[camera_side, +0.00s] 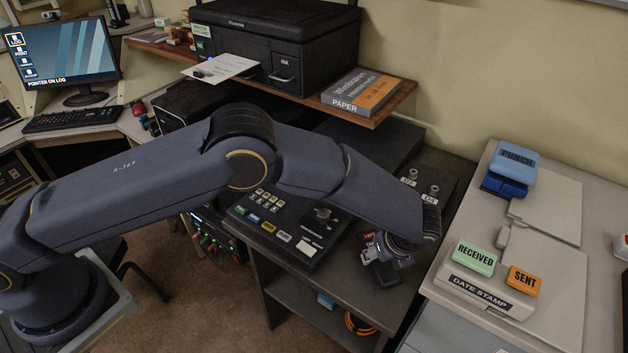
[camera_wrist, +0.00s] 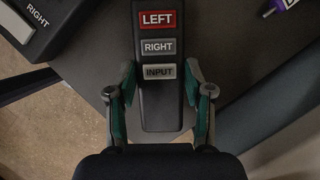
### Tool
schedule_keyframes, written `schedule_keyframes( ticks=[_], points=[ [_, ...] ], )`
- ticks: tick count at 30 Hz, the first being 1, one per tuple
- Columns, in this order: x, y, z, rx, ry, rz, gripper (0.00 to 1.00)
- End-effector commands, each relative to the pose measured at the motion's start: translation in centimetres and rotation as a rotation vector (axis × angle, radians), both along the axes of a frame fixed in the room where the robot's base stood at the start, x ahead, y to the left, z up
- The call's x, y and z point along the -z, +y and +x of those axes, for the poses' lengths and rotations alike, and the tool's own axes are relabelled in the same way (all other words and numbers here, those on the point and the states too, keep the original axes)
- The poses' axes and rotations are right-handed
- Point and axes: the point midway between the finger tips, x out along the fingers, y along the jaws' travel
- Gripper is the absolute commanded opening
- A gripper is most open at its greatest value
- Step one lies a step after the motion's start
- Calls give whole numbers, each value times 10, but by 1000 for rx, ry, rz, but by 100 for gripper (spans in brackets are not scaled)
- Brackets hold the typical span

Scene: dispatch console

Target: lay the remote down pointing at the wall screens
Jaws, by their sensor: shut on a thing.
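The remote is dark with a red LEFT key and grey RIGHT and INPUT keys. In the wrist view the remote (camera_wrist: 158,92) runs up the middle of the picture, its keys facing the camera and its top end cut off. My gripper (camera_wrist: 160,100) has a green-padded finger on each side of its lower part. In the side view the remote (camera_side: 386,276) shows partly below my gripper (camera_side: 385,255), over the dark console top (camera_side: 345,308). I cannot tell whether it touches the surface. No wall screens are in view.
A control panel (camera_side: 300,225) with a joystick lies left of my gripper. Two small cylinders labelled D3 and D4 (camera_side: 430,195) stand behind it. A date stamp (camera_side: 484,292) and a blue punch (camera_side: 512,165) are on the right-hand desk. A shelf with a printer (camera_side: 285,45) overhangs the back.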

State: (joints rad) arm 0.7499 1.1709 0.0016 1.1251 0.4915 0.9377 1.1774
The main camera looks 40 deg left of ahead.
Motion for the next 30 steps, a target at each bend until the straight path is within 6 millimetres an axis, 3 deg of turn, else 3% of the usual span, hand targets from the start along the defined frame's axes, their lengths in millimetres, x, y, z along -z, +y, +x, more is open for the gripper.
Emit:
schedule_keyframes(
  ticks=[3,16,17,24,30],
  points=[
    [15,0,-2,2,3,2,13],
    [22,0,-1,1,1,1,13],
    [22,0,-2,1,1,1,53],
    [21,0,-2,1,1,1,76],
    [21,0,-2,0,2,1,76]
  ],
)
